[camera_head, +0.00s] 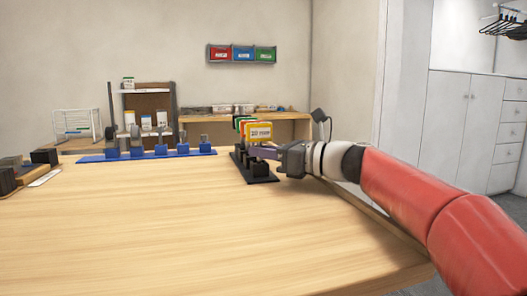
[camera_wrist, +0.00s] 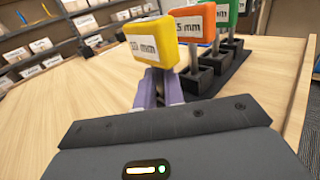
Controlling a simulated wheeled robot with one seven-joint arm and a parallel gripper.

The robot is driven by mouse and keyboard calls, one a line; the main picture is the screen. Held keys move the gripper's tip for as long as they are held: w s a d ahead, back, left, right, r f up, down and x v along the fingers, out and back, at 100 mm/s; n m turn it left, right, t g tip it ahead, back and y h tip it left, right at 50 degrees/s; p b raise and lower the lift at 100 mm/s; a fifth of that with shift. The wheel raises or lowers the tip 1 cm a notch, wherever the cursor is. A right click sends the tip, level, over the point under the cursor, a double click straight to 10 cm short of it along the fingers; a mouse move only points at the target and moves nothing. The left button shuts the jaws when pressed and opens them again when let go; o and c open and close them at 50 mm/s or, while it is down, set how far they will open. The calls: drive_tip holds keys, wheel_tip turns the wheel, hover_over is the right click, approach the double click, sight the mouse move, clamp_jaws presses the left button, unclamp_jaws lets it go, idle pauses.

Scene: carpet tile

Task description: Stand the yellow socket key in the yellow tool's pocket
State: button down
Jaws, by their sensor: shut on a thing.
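The yellow socket key (camera_head: 258,131) has a block-like yellow head with a white label and stands roughly upright over the near part of the black rack (camera_head: 262,179). In the wrist view its yellow head (camera_wrist: 163,42) reads in "mm" and looks slightly tilted. My gripper (camera_wrist: 160,88) has its purple fingers shut on the shaft just under the head; it also shows in the head view (camera_head: 257,152), reaching in from the right. The lower end of the shaft and the pocket under it are hidden by my gripper, so I cannot tell whether the key is inside.
An orange tool (camera_wrist: 195,22) and a green tool (camera_wrist: 226,12) stand in black pockets just beyond. A blue rack (camera_head: 148,154) with several grey tools lies left. Black blocks (camera_head: 44,156) sit at the far left. The table's front middle is clear.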

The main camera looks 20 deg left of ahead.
drive_tip(key=c, duration=1.4)
unclamp_jaws()
